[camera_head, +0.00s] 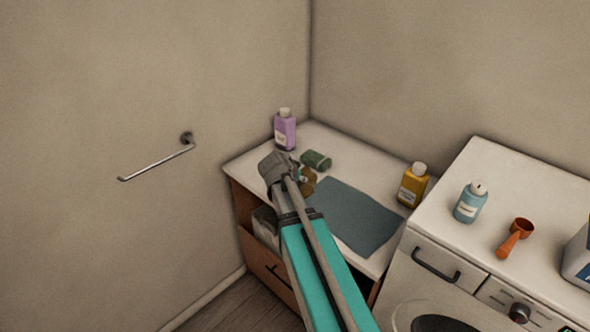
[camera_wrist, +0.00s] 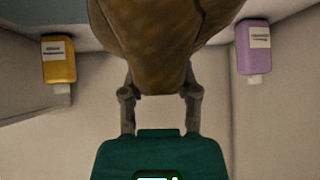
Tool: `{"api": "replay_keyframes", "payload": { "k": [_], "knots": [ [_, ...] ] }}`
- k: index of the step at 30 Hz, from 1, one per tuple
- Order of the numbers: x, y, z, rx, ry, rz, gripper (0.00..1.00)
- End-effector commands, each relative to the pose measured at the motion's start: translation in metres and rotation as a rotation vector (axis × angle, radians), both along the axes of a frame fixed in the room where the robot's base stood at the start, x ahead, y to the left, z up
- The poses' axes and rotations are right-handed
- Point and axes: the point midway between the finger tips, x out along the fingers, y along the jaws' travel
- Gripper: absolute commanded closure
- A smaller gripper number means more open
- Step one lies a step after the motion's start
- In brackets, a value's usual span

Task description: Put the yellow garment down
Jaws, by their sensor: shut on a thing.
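The yellow garment (camera_wrist: 165,45) is a brownish-mustard bundle held between the two fingers of my gripper (camera_wrist: 160,92). It fills the top middle of the wrist view. In the head view a small part of the garment (camera_head: 308,183) shows just right of my gripper (camera_head: 294,176), over the white counter (camera_head: 338,148), left of the grey-blue mat (camera_head: 355,216). My wrist hides the rest. Whether the garment touches the counter cannot be told.
A dark green rolled item (camera_head: 316,160) lies just behind the garment. A purple bottle (camera_head: 285,132) stands at the back corner, a yellow bottle (camera_head: 412,186) at the right. The mat is bare. A washing machine (camera_head: 470,240) adjoins on the right; a wall rail (camera_head: 155,163) is at left.

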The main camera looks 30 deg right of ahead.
Motion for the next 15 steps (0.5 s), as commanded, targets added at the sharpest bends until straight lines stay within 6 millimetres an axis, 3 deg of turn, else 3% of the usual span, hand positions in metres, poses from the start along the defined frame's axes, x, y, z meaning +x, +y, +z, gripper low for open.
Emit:
{"api": "replay_keyframes", "payload": {
  "k": [6,15],
  "knots": [
    [-0.017,0.005,0.008,0.000,0.000,0.000,1.00],
    [-0.021,0.007,0.010,0.000,0.000,0.000,1.00]
  ]
}}
